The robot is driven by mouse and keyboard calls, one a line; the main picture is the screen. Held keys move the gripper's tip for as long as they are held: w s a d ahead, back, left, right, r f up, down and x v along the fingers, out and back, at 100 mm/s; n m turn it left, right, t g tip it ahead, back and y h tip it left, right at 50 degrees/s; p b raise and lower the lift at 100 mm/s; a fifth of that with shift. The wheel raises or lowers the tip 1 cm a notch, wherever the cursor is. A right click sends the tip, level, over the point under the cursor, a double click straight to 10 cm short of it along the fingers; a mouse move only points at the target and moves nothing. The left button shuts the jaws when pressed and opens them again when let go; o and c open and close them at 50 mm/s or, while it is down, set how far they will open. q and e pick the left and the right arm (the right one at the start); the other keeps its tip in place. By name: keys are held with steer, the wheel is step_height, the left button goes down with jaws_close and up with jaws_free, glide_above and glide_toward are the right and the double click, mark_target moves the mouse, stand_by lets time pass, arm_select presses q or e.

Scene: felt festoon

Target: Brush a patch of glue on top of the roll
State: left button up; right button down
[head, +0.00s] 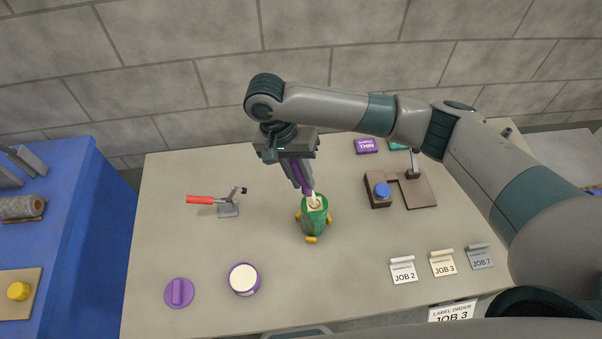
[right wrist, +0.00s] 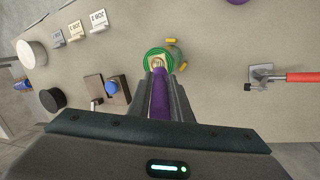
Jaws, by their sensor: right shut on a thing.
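The green roll (head: 314,220) stands upright on the table with yellow pieces at its base. It also shows in the right wrist view (right wrist: 153,54), where a pale patch lies on its top. My right gripper (head: 301,181) is shut on the purple handle of a brush (right wrist: 160,103) and points down over the roll. The brush's pale tip is at the roll's top; I cannot tell whether it touches. The purple glue pot (head: 244,279) stands open at the front, with cream glue inside. My left gripper is not in view.
The purple lid (head: 179,293) lies left of the pot. A red-handled clamp (head: 216,200) stands to the left. A brown block with a blue knob (head: 382,190) is to the right. Label cards (head: 403,271) stand at the front right. The table between pot and cards is clear.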

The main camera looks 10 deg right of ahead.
steer(key=shift+r, duration=0.2)
steer(key=shift+r, duration=3.4)
